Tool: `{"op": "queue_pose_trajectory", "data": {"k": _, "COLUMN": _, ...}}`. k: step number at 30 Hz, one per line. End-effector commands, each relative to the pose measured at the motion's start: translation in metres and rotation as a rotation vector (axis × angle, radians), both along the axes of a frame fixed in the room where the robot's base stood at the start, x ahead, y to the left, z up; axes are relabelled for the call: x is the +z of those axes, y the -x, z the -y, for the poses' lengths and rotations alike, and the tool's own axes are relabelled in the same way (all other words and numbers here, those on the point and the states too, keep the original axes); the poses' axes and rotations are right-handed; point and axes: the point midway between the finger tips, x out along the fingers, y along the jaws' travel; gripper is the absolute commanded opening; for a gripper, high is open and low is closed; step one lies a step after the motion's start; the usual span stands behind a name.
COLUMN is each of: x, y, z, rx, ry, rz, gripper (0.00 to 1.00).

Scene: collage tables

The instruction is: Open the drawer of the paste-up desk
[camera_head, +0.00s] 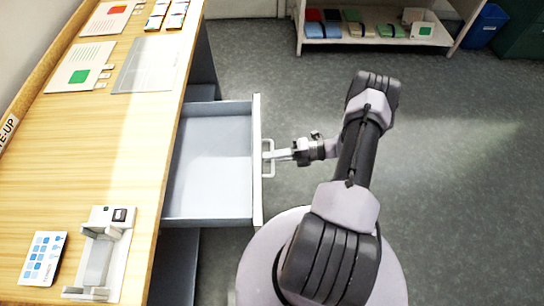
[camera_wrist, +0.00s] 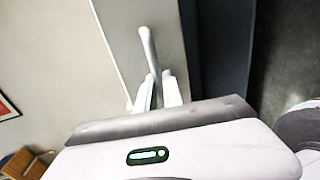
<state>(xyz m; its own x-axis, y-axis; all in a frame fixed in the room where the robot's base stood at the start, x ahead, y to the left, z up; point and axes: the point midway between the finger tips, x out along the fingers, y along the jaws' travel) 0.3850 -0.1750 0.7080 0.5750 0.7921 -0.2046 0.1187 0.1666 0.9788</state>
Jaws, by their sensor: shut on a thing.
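The paste-up desk (camera_head: 120,135) runs along the left in the head view, with a wooden top. Its drawer (camera_head: 208,160) is pulled well out to the right, and its grey inside shows empty. The drawer's pale front (camera_head: 257,205) carries a light bar handle (camera_head: 270,172). My gripper (camera_head: 272,155) is at the handle and shut on it. In the wrist view the two fingers of my gripper (camera_wrist: 158,92) close around the handle (camera_wrist: 148,45), whose far end sticks out beyond them. The part of the handle between the fingers is hidden.
On the desk lie sheets with coloured squares (camera_head: 75,68), a grey mat (camera_head: 148,64), a blue-patterned card (camera_head: 43,258) and a white device (camera_head: 100,262). A low shelf (camera_head: 375,45) with books and a blue bin (camera_head: 487,25) stand at the back. The floor right of my arm is clear.

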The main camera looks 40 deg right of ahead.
Motion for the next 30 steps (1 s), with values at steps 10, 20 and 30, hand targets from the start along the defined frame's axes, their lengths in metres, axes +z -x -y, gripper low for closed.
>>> {"op": "queue_pose_trajectory", "data": {"k": 10, "x": 0.000, "y": -0.001, "z": 0.000, "rx": -0.001, "ry": 0.001, "rz": 0.001, "gripper": 0.19}}
{"op": "queue_pose_trajectory", "data": {"k": 20, "x": 0.004, "y": 0.006, "z": 0.011, "rx": -0.003, "ry": 0.002, "rz": 0.002, "gripper": 0.19}}
{"op": "queue_pose_trajectory", "data": {"k": 30, "x": 0.023, "y": 0.059, "z": 0.083, "rx": -0.005, "ry": 0.003, "rz": 0.002, "gripper": 0.19}}
